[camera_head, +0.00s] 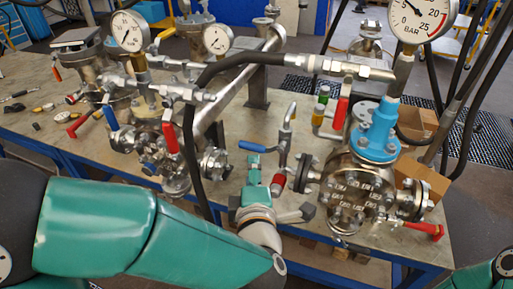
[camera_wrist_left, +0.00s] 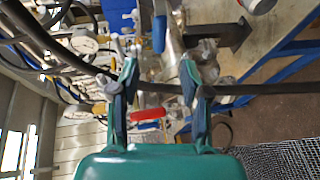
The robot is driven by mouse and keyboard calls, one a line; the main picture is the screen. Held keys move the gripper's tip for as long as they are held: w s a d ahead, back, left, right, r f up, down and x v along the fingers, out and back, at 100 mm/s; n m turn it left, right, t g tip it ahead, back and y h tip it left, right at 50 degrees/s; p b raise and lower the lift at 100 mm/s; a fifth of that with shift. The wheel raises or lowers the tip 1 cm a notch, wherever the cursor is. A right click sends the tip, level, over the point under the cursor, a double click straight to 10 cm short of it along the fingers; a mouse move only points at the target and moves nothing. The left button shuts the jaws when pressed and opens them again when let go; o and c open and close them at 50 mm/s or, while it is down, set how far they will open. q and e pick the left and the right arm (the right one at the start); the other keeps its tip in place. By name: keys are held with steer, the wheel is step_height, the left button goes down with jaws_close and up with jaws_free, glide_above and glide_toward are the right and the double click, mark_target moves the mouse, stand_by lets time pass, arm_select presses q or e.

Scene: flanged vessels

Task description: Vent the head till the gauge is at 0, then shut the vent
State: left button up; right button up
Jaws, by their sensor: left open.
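My left gripper (camera_head: 254,168) points away over the bench, between the two front vessels. In the left wrist view the gripper (camera_wrist_left: 158,78) is open, with a black hose and a red lever (camera_wrist_left: 148,114) showing beyond and between its fingers; contact cannot be told. The right vessel (camera_head: 352,190) has a blue neck piece (camera_head: 376,130) and a pressure gauge (camera_head: 420,18), cut off at the top; its exact reading cannot be told. A red lever (camera_head: 340,113) stands upright beside it. The left vessel (camera_head: 165,155) carries another gauge (camera_head: 130,32). Which valve is the vent is unclear.
A black hose (camera_head: 200,120) runs down between the vessels. A blue-handled valve (camera_head: 254,146) stands close to my left gripper. A third gauge (camera_head: 217,39) is farther back. Cardboard boxes (camera_head: 418,122) lie at right. Small parts (camera_head: 42,107) lie on the left bench.

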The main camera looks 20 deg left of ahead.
mark_target(251, 149)
arm_select(q)
steer(key=p+x, duration=0.1)
steer(key=x, duration=1)
steer(key=shift+w+f, duration=0.1)
jaws_close()
